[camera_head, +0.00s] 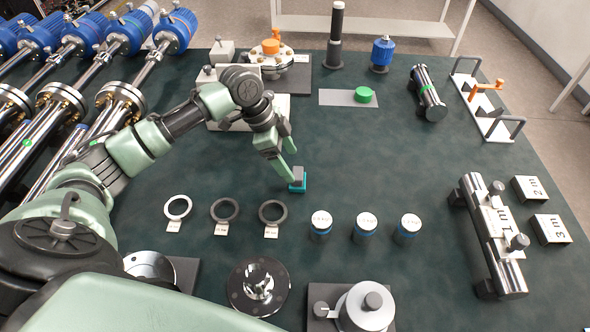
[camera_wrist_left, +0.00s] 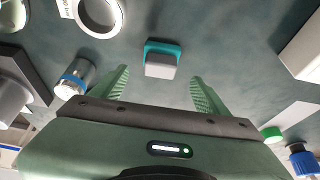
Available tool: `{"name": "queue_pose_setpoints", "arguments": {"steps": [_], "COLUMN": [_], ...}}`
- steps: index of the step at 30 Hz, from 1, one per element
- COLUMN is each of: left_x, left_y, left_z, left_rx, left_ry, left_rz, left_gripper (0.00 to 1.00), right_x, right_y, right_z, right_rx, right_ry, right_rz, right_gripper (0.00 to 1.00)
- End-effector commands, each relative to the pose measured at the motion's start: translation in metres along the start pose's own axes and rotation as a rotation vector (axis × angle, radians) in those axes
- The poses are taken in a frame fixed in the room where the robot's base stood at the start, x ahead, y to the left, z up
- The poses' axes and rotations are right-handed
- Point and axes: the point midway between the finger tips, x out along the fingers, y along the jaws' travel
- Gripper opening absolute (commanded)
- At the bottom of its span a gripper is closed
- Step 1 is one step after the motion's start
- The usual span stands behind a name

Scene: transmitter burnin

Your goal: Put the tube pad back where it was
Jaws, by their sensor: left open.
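A small grey block on a teal base, which I take for the tube pad, stands on the dark green table in the head view (camera_head: 299,180). In the left wrist view (camera_wrist_left: 161,60) it shows ahead, roughly midway between the fingers. My left gripper (camera_head: 291,166) is open and empty, close beside and above the block. In the wrist view its two green fingers (camera_wrist_left: 160,76) are spread wider than the block, and I see no contact. My right gripper is not in view.
Three rings with labels (camera_head: 221,210) and three labelled canisters (camera_head: 366,226) stand in front of the block. A grey plate (camera_head: 340,97) with a green disc (camera_head: 363,94) lies behind it. A flanged stand (camera_head: 285,57) is behind my arm.

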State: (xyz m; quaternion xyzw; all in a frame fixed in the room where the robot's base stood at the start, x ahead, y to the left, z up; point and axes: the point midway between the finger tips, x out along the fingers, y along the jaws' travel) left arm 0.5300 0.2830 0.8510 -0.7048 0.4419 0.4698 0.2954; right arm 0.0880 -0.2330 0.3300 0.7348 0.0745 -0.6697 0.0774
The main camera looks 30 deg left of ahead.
Motion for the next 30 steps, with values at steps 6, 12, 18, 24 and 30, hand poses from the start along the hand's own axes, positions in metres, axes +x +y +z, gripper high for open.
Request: {"name": "queue_pose_setpoints", "arguments": {"steps": [6,12,18,24,30], "left_x": [-0.042,-0.059,-0.061,-0.060,-0.060], "left_y": [-0.001,0.000,0.000,0.000,0.000], "left_z": [0.000,0.000,0.000,0.000,0.000], "left_rx": [0.000,-0.001,-0.001,-0.001,-0.001], "left_ry": [0.000,0.000,0.000,0.000,0.000], "left_rz": [-0.002,0.000,0.001,0.001,0.001], "left_gripper": [0.75,0.75,0.75,0.75,0.75], "right_x": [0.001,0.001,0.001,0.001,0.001], "right_y": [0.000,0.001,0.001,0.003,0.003], "right_z": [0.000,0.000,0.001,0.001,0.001], "right_rx": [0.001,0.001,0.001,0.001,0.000], "right_ry": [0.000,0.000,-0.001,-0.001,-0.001], "right_rz": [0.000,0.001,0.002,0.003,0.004], "right_gripper": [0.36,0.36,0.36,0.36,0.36]}}
